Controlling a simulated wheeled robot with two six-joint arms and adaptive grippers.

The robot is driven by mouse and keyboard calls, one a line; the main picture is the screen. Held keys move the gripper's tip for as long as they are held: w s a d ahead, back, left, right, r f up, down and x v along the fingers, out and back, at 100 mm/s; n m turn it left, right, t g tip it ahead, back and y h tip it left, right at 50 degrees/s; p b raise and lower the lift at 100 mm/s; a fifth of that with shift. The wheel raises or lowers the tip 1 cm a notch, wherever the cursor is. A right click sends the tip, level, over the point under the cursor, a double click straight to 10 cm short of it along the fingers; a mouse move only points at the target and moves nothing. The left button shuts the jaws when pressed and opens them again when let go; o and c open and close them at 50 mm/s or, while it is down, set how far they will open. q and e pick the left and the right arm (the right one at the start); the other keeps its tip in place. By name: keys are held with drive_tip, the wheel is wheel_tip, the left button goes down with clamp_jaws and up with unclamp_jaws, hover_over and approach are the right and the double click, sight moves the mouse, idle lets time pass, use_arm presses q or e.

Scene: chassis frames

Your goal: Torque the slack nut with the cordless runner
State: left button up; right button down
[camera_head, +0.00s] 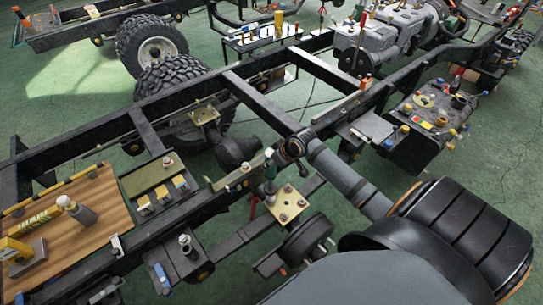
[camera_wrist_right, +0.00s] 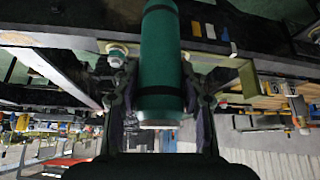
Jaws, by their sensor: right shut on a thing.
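The cordless runner (camera_wrist_right: 160,60) is a green cylinder with dark bands in the right wrist view. My right gripper (camera_wrist_right: 160,80) is shut around it, one finger on each side. In the head view my right arm reaches in from the lower right, and its gripper (camera_head: 271,160) holds the runner (camera_head: 270,187) about upright beside a pale gold plate (camera_head: 287,203). The plate carries several small reddish nuts or bolts. The runner's lower end is partly unclear, and I cannot tell whether it touches a nut. I cannot tell which nut is slack. My left gripper is not in view.
Black chassis rails (camera_head: 180,88) run across the view. A wooden board (camera_head: 95,215) with a bottle-like item and yellow parts lies left. A green tray (camera_head: 152,175) sits beside it. A dark box with coloured caps (camera_head: 425,118) stands right. Green floor (camera_head: 60,120) is open at left.

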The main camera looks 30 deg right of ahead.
sight(267, 151)
drive_tip(key=shift+a+f+b, duration=0.1)
drive_tip(key=shift+f+b, duration=0.2)
drive_tip(key=shift+f, duration=0.25)
idle(0.9)
drive_tip(key=shift+s+f+p, duration=0.15)
drive_tip(key=shift+p, duration=0.2)
idle(0.7)
drive_tip(key=shift+w+r+p, duration=0.2)
drive_tip(key=shift+r+p, duration=1.45)
drive_tip(key=shift+p, duration=0.3)
wheel_tip(267, 151, up, 5)
drive_tip(key=p, duration=0.5)
drive_tip(key=shift+r+p, duration=0.15)
drive_tip(key=shift+p, duration=0.2)
